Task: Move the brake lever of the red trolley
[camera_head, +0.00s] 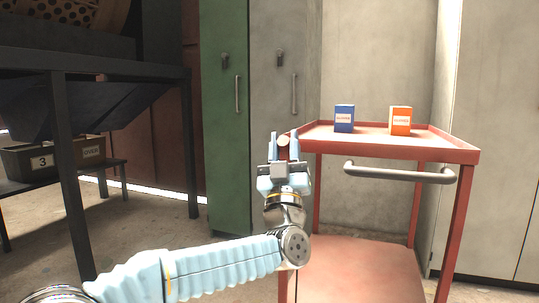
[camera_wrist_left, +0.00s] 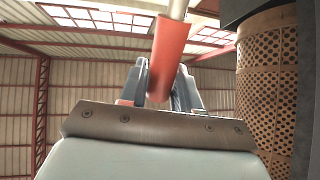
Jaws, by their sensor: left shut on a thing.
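The red trolley (camera_head: 345,265) stands at the right, with a flat top tray, a lower shelf and a grey push handle (camera_head: 400,173) on its near side. My left gripper (camera_head: 283,145) is upright at the trolley's left top corner. Its fingers are shut on the brake lever (camera_head: 283,141), whose end shows between them. In the left wrist view, the brake lever (camera_wrist_left: 167,58) has a red cylindrical grip on a pale metal rod, between the fingertips (camera_wrist_left: 160,85). The lever's base is hidden. My right gripper is not in view.
A blue box (camera_head: 344,118) and an orange box (camera_head: 400,120) stand on the top tray. Green (camera_head: 225,120) and grey (camera_head: 275,110) lockers are behind. The perforated drum (camera_wrist_left: 268,85) is at right in the wrist view.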

